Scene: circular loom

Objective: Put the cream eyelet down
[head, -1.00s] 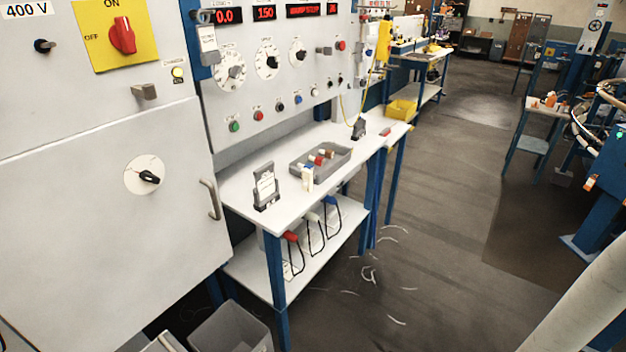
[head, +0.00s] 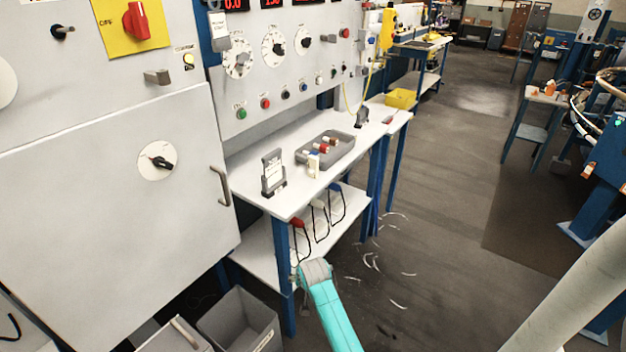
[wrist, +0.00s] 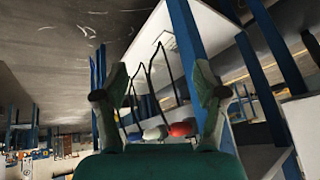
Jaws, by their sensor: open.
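My gripper (wrist: 160,98) is open in the wrist view, with one finger on each side and nothing held between the tips. In the head view my gripper does not show; only a teal and grey link of my arm reaches up from the bottom edge. A small cream upright piece (head: 313,164) stands at the near side of a grey tray (head: 341,157) on the white bench. Small red, white and brown pieces (head: 326,147) lie in the tray. I cannot tell which piece, if any, is the cream eyelet.
Below, red, white and blue ended cables (head: 318,204) hang above the lower shelf (head: 262,243). A grey bin (head: 240,322) stands on the floor. A control cabinet (head: 110,185) is at left.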

